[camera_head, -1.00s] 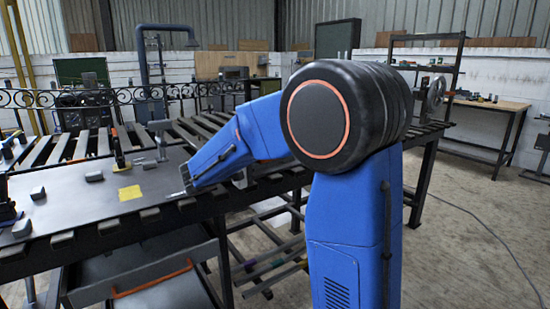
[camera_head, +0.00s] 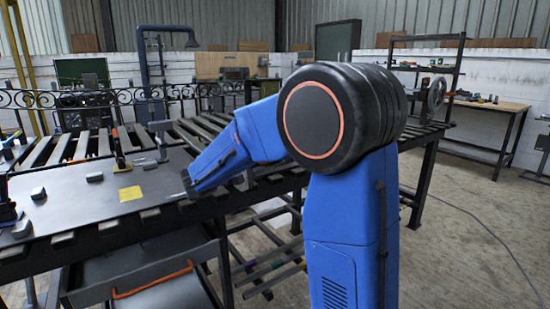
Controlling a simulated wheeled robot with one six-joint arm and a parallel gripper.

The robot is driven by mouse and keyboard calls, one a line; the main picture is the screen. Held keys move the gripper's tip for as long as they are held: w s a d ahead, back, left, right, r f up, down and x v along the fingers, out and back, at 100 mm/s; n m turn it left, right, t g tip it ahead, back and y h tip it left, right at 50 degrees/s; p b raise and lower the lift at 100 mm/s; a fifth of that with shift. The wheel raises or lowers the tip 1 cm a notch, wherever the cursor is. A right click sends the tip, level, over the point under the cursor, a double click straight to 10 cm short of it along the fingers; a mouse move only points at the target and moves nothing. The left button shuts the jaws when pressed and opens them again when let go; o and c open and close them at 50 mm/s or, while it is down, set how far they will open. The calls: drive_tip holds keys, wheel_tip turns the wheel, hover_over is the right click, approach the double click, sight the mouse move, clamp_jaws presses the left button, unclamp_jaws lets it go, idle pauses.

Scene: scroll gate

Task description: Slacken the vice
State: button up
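My blue arm (camera_head: 340,180) rises in the middle of the view and bends to the left over the slatted bench. Its far end comes down near the front edge of the steel plate (camera_head: 75,205). My gripper does not show; the arm hides it. I cannot pick out the vice with certainty. A grey metal part (camera_head: 245,181) shows partly behind my forearm at the bench edge, but too little shows to name it. A dark and blue fixture (camera_head: 7,208) is cut off at the left edge.
The plate carries a yellow note (camera_head: 130,193), small grey blocks (camera_head: 95,177) and an upright clamp-like tool (camera_head: 119,150). A scrolled iron gate panel (camera_head: 110,98) stands behind. Floor at right is open, except for a cable (camera_head: 480,225).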

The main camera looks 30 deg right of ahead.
drive_tip(key=shift+a, duration=0.1)
drive_tip(key=a+f, duration=0.1)
drive_tip(key=a, duration=1)
drive_tip(key=shift+s+a, duration=0.2)
drive_tip(key=shift+a, duration=0.2)
